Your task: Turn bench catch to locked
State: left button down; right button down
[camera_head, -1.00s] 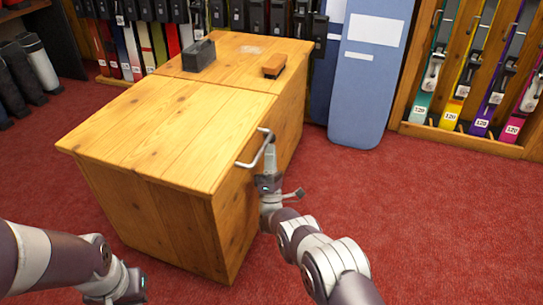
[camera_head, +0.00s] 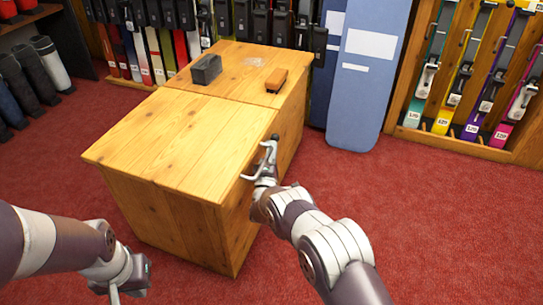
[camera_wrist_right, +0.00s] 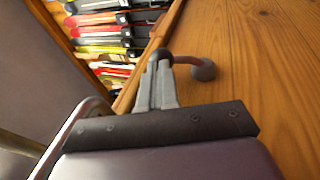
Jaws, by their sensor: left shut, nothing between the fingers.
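The bench catch appears as a grey metal bar handle (camera_head: 249,177) on the right side of the wooden bench. In the right wrist view its round grey end (camera_wrist_right: 204,70) sits against the wood. My right gripper (camera_head: 269,150) is at this bar. In the right wrist view its two fingers (camera_wrist_right: 160,62) are close together, with the dark curved part of the bar at their tips, and look shut on it. The fingers hide part of the bar. My left gripper (camera_head: 114,294) is shut and empty, low at the left, near the picture's bottom edge and away from the bench.
The wooden bench (camera_head: 165,140) carries a dark grey block (camera_head: 206,69) and an orange-brown block (camera_head: 276,80) on top. A blue padded board (camera_head: 362,90) and racks (camera_head: 475,85) stand behind. Red carpet (camera_head: 400,220) is clear at the right.

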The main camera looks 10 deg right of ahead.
pick_arm(q)
jog(key=shift+r+p, duration=0.3)
jog(key=shift+r, duration=0.2)
pick_arm(e)
jog(key=shift+w+d+r, duration=0.15)
jog(key=shift+w+r, duration=0.05)
jog(key=shift+r, duration=0.15)
pick_arm(q)
jog(key=shift+r, duration=0.1)
pick_arm(e)
jog(key=shift+w+d+r, duration=0.1)
